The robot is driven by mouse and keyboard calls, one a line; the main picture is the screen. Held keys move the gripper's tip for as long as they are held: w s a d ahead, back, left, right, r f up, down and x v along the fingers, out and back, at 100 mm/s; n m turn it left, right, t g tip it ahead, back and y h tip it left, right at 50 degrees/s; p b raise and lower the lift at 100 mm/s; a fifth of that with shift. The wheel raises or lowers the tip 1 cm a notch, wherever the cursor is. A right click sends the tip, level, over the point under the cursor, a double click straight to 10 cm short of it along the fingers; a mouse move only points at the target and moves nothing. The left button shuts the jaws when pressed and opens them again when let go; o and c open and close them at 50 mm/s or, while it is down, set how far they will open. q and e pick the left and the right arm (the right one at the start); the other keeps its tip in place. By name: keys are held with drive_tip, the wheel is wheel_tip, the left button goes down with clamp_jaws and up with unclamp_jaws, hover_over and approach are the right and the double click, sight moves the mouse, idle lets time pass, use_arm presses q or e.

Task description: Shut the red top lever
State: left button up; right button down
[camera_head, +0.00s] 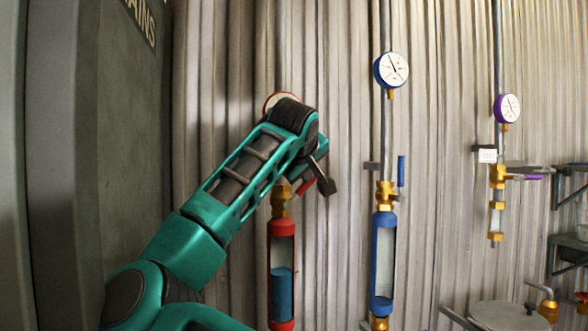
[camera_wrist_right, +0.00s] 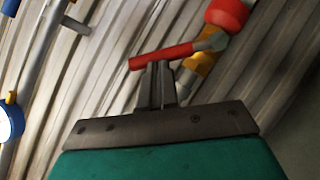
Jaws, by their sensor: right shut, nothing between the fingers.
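The red top lever (camera_head: 306,186) sticks out at a slant, up and to the right, from a brass valve (camera_head: 281,200) above a red sight tube (camera_head: 281,235). In the right wrist view the lever (camera_wrist_right: 160,57) crosses just beyond my fingertips, with its grey pivot end to the right. My right gripper (camera_head: 327,186) is shut and empty beside the lever. Its fingertips (camera_wrist_right: 158,66) meet the lever's edge in the wrist view; I cannot tell whether they touch it. My right forearm hides part of the red-rimmed gauge (camera_head: 270,101). My left gripper is out of view.
To the right, a blue lever (camera_head: 401,171) stands upright above a blue tube (camera_head: 374,250). Farther right, a purple lever (camera_head: 533,177) lies level below a purple gauge (camera_head: 507,108). A dark cabinet (camera_head: 125,130) stands at left. Corrugated wall lies behind.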

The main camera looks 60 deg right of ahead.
drive_tip(key=shift+s+d+f+m+t+y, duration=0.6)
drive_tip(key=shift+s+d+f+m+y, duration=0.25)
drive_tip(key=shift+m+y, duration=0.25)
drive_tip(key=shift+s+d+f+m+t+y+b, duration=0.2)
drive_tip(key=shift+d+f+m+t+y, duration=0.2)
drive_tip(key=shift+f+m+y, duration=0.2)
drive_tip(key=shift+s+d+f+m+t+y+b, duration=0.2)
drive_tip(key=shift+d+f+m+t+y, duration=0.15)
drive_tip(key=shift+f+m+y, duration=0.2)
